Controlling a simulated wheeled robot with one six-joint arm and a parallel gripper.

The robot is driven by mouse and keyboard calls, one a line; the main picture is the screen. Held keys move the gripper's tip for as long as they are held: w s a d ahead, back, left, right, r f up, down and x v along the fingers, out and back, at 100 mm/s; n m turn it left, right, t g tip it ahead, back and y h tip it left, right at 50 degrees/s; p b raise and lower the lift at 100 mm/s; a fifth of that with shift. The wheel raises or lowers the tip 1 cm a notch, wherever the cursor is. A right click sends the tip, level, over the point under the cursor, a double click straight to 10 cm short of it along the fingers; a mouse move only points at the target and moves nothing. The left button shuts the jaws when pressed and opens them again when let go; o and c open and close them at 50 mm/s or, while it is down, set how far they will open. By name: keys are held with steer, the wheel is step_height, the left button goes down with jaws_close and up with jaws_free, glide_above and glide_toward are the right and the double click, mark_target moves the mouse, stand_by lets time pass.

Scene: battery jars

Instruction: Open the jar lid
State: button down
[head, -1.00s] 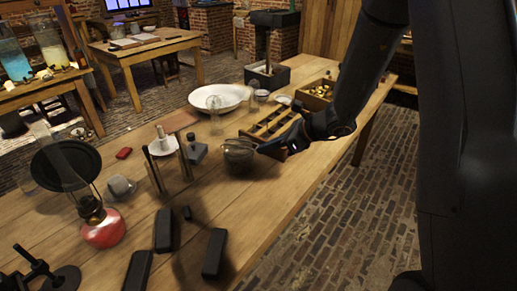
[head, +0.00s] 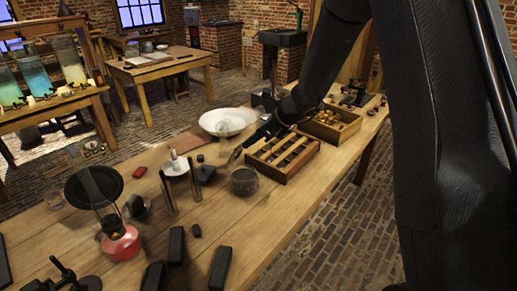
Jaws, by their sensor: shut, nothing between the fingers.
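A small round dark-tinted glass jar (head: 244,181) stands on the wooden table (head: 300,200), left of the slotted wooden tray. It is small in the picture, so I cannot tell whether a lid sits on it. My gripper (head: 238,154) is just above and behind the jar, toward the white bowl, apparently apart from it. Its fingers are dark and small, and they look shut with nothing held. My arm comes down from the upper right and hides part of the table behind.
The slotted wooden tray (head: 283,157) and a box of brass pieces (head: 331,126) lie right of the jar. A white bowl (head: 228,121) is behind. Thin upright rods, a red-based lamp (head: 121,243) and several black blocks stand left and in front. The near right tabletop is clear.

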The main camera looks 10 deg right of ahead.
mark_target(238, 148)
steer(key=w+a, duration=0.1)
steer(key=a+r, duration=0.1)
steer(key=a, duration=0.1)
steer(key=w+a+r, duration=0.1)
steer(key=shift+w+a, duration=0.2)
steer(key=shift+w, duration=0.1)
steer(key=shift+w+a+r, duration=0.15)
steer(key=shift+w+a, duration=0.55)
steer(key=shift+a, duration=0.35)
